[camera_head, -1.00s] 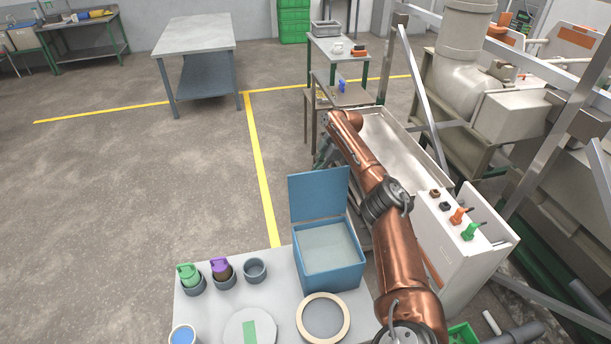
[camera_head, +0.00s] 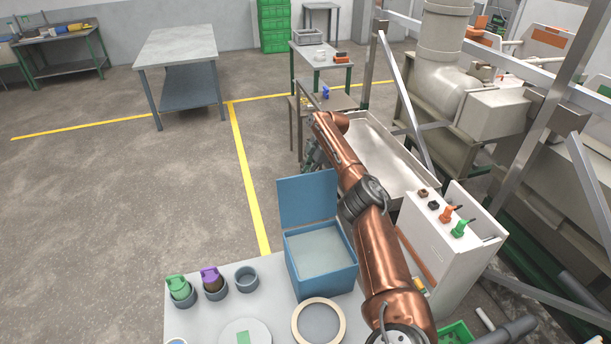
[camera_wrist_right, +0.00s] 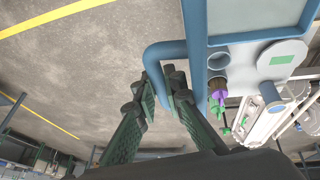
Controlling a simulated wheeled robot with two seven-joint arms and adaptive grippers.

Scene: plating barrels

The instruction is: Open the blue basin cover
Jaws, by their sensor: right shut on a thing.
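The blue basin (camera_head: 322,283) stands on the light table, with its pale grey inside in view from above. Its blue cover (camera_head: 308,199) stands up steeply along the far edge, so the basin is open on top. My right arm reaches past the right side of the basin. Its gripper is small and partly hidden beyond the cover in the head view (camera_head: 311,153). In the right wrist view, the right gripper's fingers (camera_wrist_right: 163,92) are closed around the bar of a blue U-shaped handle (camera_wrist_right: 166,49) beside a blue edge. My left gripper is not in view.
A white control box (camera_head: 440,235) and a metal trough (camera_head: 385,160) stand right of my arm. Open floor lies left.

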